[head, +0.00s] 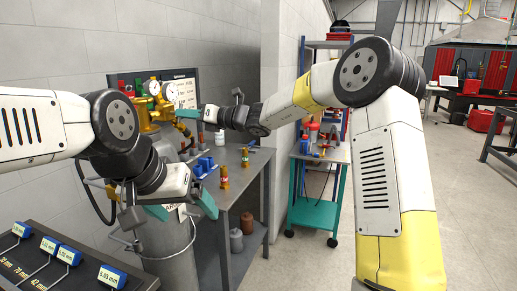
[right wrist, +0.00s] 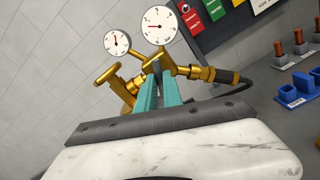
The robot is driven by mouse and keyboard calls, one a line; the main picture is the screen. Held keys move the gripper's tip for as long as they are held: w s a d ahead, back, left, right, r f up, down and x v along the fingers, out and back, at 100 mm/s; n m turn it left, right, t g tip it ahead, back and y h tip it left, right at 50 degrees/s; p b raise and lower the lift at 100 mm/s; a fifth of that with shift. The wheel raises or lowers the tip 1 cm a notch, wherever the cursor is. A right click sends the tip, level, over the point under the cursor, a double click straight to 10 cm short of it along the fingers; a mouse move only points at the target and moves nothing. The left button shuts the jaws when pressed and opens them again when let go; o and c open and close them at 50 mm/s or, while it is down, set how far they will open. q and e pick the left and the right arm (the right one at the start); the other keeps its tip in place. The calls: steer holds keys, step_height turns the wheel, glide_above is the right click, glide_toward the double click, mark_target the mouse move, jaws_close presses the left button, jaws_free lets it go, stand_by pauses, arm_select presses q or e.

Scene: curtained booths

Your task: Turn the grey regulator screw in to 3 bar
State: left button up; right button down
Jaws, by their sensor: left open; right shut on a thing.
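The brass regulator (head: 150,112) sits on top of a grey cylinder (head: 172,255) by the wall, and shows in the right wrist view (right wrist: 197,72). Its two white gauges (right wrist: 117,41) (right wrist: 159,25) have red needles; I cannot read their values surely. My right gripper (right wrist: 160,75) reaches the regulator's front below the gauges, its teal fingers close together and shut. The grey screw between them is mostly hidden by the fingers; in the head view the right gripper (head: 188,113) comes from the right.
A brass handwheel (right wrist: 107,72) and a dark hose (right wrist: 232,85) flank the regulator. A grey bench (head: 240,172) to the right holds blue holders and brass fittings. A black board with blue-tagged gauges (head: 60,262) lies front left. A teal cart (head: 318,212) stands farther right.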

steer(key=m, duration=0.2)
steer(key=shift+m, duration=0.3)
steer(key=m, duration=0.3)
steer(key=shift+m, duration=0.3)
steer(key=c, duration=1.4)
jaws_free()
